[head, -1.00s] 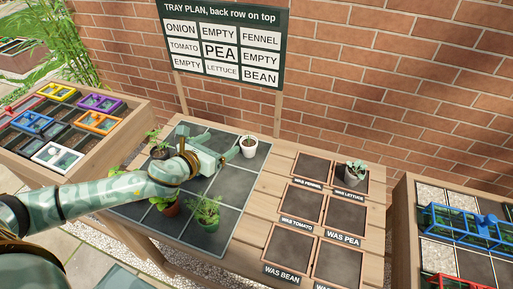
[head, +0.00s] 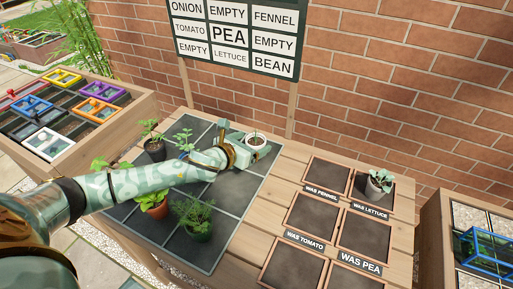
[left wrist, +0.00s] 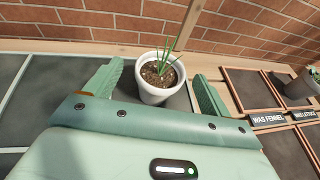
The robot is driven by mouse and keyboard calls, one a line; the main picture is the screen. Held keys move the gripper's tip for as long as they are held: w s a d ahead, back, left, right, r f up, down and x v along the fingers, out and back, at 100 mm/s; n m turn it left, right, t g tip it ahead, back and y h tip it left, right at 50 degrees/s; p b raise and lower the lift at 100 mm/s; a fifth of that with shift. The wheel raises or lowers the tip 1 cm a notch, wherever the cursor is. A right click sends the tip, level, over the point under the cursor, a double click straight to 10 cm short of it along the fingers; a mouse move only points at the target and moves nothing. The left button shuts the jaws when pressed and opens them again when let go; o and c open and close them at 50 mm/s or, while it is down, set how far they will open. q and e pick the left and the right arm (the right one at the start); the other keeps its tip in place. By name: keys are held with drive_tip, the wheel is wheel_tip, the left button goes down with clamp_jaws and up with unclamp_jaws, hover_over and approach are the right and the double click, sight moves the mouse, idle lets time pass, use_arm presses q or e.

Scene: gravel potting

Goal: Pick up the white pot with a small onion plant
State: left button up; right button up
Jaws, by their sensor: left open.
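The white pot (head: 261,150) holds dark soil and a few thin green onion leaves. It stands upright at the back right of the grey gridded tray (head: 238,200). My left gripper (head: 241,144) is open beside it, reaching from the left. In the left wrist view, the white pot (left wrist: 154,96) stands between the two spread green fingers of my left gripper (left wrist: 158,74). The gaps at both sides of the pot show that the fingers are not closed on it. In the head view, the gripper hides part of the pot. My right gripper is not in view.
Several other potted plants stand on the tray, including a dark pot (head: 155,149) and a terracotta pot (head: 156,209). A succulent in a grey pot (head: 377,188) sits on the WAS LETTUCE square. The sign (head: 238,70) and brick wall rise behind the tray.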

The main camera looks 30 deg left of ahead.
use_arm(q)
drive_tip(key=x, duration=0.3)
drive_tip(key=shift+f+b, duration=0.1)
drive_tip(key=shift+b, duration=0.3)
drive_tip(key=shift+s, duration=0.15)
drive_tip(key=c, duration=1.1)
drive_tip(key=shift+r, duration=0.2)
